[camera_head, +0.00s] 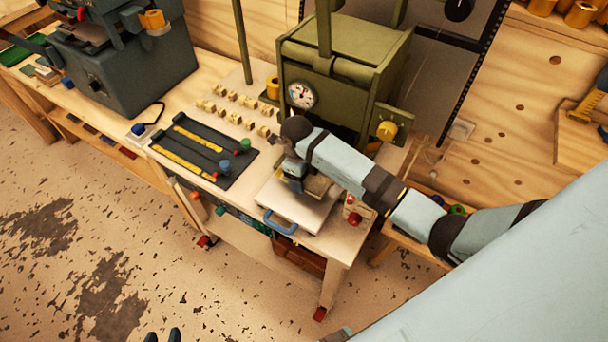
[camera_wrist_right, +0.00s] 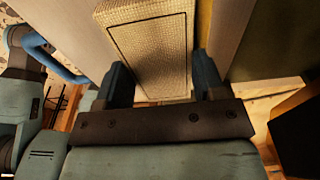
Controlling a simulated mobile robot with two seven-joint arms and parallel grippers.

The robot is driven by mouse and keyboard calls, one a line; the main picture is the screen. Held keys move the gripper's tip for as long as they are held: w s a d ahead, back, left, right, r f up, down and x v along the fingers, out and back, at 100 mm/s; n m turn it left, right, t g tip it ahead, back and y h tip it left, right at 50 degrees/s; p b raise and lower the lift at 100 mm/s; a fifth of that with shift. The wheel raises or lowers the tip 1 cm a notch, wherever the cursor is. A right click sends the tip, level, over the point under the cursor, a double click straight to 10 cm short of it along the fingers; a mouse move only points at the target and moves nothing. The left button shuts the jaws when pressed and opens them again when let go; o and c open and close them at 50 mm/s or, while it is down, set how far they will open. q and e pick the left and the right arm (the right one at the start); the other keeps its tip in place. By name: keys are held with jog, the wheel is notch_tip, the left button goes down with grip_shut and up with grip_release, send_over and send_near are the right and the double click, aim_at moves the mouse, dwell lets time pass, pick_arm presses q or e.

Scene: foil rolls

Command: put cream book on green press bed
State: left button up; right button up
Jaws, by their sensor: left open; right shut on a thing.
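The cream book (camera_wrist_right: 150,45) fills the middle of the right wrist view, with a woven cover and a thin dark border line. My right gripper (camera_wrist_right: 160,88) is shut on it, a finger on each side. In the head view the right gripper (camera_head: 295,172) is over a pale plate with a blue handle (camera_head: 302,212), and the book (camera_head: 318,186) shows partly beside it. I cannot tell whether the book touches the plate. The green press (camera_head: 345,60) stands just behind; its bed is mostly hidden by my arm. My left gripper (camera_head: 163,337) is open and empty at the bottom edge.
A dark tray (camera_head: 205,150) with yellow strips and round knobs lies left of the plate. Several small blocks (camera_head: 240,108) stand behind it. A dark grey machine (camera_head: 125,60) is at the far left. The floor in front is clear.

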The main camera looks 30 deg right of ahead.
jog(key=shift+f, duration=0.1)
jog(key=shift+f+b, duration=0.35)
jog(key=shift+f, duration=0.15)
jog(key=o, duration=1)
jog(key=shift+s, duration=0.1)
